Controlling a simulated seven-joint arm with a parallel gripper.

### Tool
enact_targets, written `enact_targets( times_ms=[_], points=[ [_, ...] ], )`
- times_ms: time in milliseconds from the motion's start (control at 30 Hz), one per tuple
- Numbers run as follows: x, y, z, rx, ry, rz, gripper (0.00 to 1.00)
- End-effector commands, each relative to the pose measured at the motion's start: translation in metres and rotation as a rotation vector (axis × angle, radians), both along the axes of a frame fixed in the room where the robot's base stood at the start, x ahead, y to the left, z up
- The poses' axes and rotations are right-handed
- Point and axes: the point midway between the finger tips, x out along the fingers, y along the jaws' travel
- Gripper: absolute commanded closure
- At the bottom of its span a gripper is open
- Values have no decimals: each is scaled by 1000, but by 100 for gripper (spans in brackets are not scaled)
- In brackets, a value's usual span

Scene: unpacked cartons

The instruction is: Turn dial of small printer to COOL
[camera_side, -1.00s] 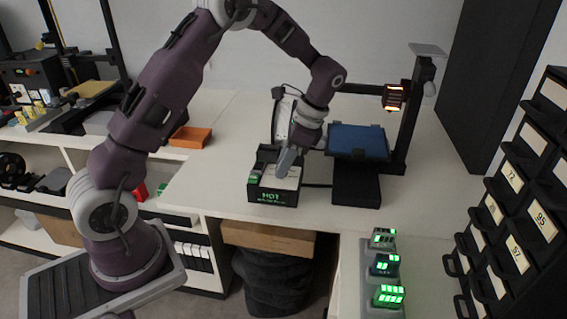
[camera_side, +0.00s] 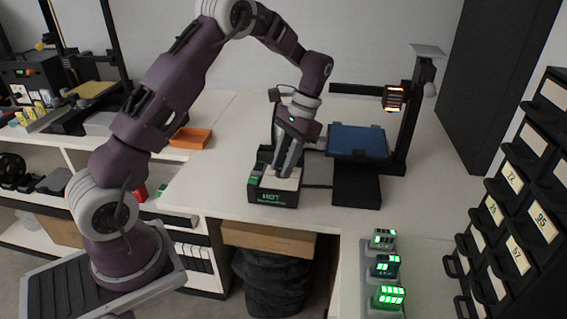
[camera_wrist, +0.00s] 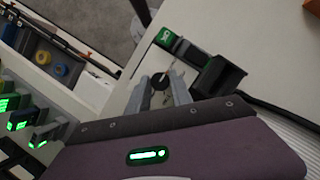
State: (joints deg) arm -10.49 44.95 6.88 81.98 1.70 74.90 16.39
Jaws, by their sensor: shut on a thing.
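The small printer's control box (camera_side: 272,197) is black, with a pale top and a front display lit green that reads HOT. The printer itself has a blue bed (camera_side: 358,141) on a black base and stands just right of the box. My gripper (camera_side: 283,172) points down onto the box's pale top. In the wrist view my gripper (camera_wrist: 160,84) has its two grey fingers on either side of a round black dial (camera_wrist: 160,80), shut on it. The dial is hidden by the fingers in the side view. Its pointer marking is too small to read.
An orange tray (camera_side: 190,138) lies left on the white bench. Several green-lit displays (camera_side: 387,266) stand at the front right, beside a black drawer cabinet (camera_side: 520,200). A white spool (camera_side: 284,118) stands behind the box. The bench in front of the printer is clear.

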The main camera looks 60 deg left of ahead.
Motion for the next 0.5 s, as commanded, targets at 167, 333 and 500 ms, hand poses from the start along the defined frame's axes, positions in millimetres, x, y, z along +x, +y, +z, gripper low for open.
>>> enact_targets(
  times_ms=[167, 333, 500],
  points=[
    [1, 0, 0, 1, -4, 26, 100],
    [1, 0, 0, 0, -4, 32, 100],
    [1, 0, 0, 0, -4, 31, 100]
  ],
)
